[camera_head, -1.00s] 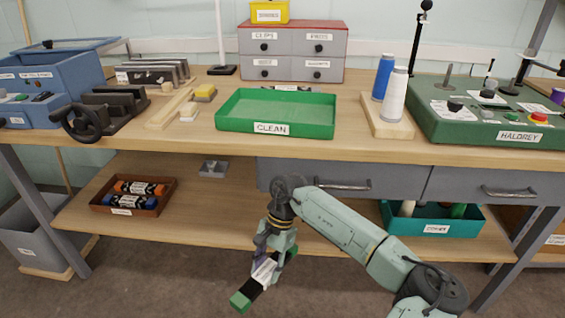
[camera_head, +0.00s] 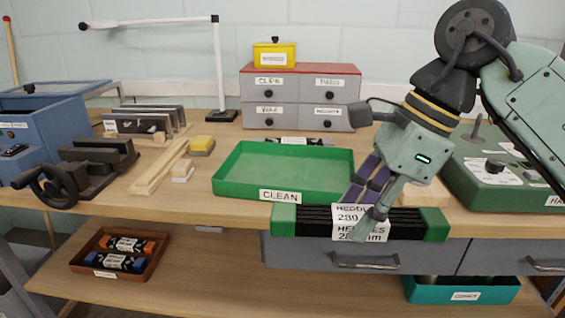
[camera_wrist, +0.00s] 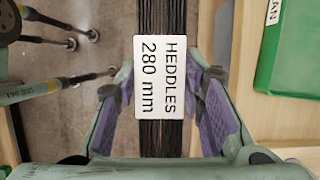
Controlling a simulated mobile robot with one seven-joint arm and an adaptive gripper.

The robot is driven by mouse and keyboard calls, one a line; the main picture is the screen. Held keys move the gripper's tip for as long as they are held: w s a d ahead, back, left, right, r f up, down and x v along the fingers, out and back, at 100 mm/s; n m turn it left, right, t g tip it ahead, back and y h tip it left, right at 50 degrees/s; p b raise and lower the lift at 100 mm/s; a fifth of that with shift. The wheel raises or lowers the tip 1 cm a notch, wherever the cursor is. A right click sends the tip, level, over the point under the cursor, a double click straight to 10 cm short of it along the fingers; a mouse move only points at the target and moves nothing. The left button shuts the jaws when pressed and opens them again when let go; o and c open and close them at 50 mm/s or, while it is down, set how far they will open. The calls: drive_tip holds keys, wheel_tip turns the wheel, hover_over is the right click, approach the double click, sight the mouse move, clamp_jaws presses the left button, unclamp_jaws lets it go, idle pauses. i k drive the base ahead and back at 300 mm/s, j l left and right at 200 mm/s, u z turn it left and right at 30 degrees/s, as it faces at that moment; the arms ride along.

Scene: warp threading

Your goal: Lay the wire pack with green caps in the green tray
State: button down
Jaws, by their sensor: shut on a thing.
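The wire pack (camera_head: 314,221) is a bundle of dark wires with a green cap at each end and a white label reading HEDDLES 280 mm. My gripper (camera_head: 368,212) is shut on its middle and holds it level in front of the bench's front edge. In the wrist view the pack (camera_wrist: 161,60) runs between the purple finger pads of my gripper (camera_wrist: 163,100); its green caps are out of that view. The green tray (camera_head: 228,184), labelled CLEAN, is empty on the bench, just behind the pack. Its corner shows in the wrist view (camera_wrist: 285,60).
Left of the tray lie wooden strips (camera_head: 160,165) and a yellow block (camera_head: 201,144). A grey drawer box (camera_head: 297,115) stands behind it. A green machine (camera_head: 480,180) is at right, partly hidden by my arm. A brown tray (camera_head: 117,268) sits on the lower shelf.

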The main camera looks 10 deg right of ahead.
sight(301, 178)
drive_tip(key=i, duration=1)
